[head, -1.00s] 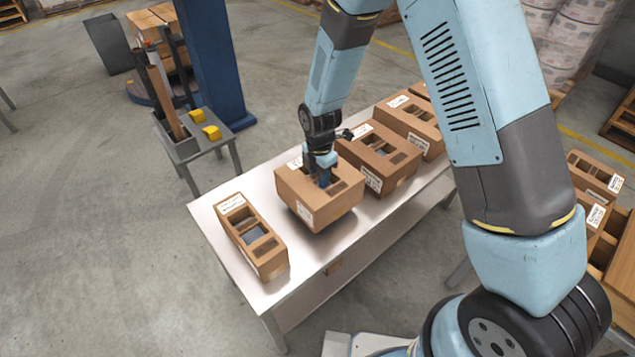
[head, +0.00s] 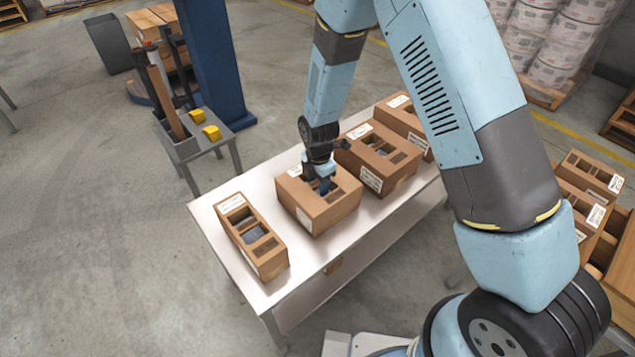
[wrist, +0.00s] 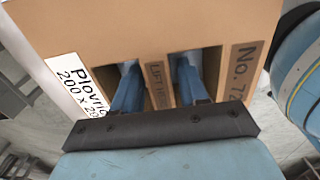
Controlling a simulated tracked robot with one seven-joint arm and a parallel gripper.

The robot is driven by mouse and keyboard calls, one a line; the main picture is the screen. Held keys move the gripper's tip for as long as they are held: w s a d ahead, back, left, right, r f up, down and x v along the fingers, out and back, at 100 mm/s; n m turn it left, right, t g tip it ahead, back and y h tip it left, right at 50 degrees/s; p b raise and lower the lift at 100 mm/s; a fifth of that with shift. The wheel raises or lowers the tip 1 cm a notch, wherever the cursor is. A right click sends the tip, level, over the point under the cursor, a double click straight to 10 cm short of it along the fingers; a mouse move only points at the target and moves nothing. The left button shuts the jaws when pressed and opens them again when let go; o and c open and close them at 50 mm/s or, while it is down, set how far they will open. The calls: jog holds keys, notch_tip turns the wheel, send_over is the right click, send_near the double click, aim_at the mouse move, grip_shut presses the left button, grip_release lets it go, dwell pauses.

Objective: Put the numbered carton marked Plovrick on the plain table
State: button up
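The carton marked Plovrick (head: 322,212) is brown, with openings in its top. In the wrist view this carton (wrist: 195,22) shows a white label reading "Plovric" at left, "No. 72" at right and a middle strip marked "LIFT". It is upright, at or very near the pale table top (head: 300,262). My gripper (head: 322,186) reaches into its top from above. In the wrist view my gripper's blue fingers (wrist: 158,88) go into two openings, one on each side of the middle strip, closed on it. The fingertips are hidden inside.
A narrow carton (head: 252,238) stands to the left on the same table. More cartons (head: 378,160) stand behind to the right. Other cartons (head: 590,180) sit at the far right. A small grey stand (head: 195,140) and a blue column (head: 215,65) are at upper left.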

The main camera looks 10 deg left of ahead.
jog(key=shift+o, duration=1)
jog(key=shift+r, duration=0.15)
notch_tip(320, 180, up, 12)
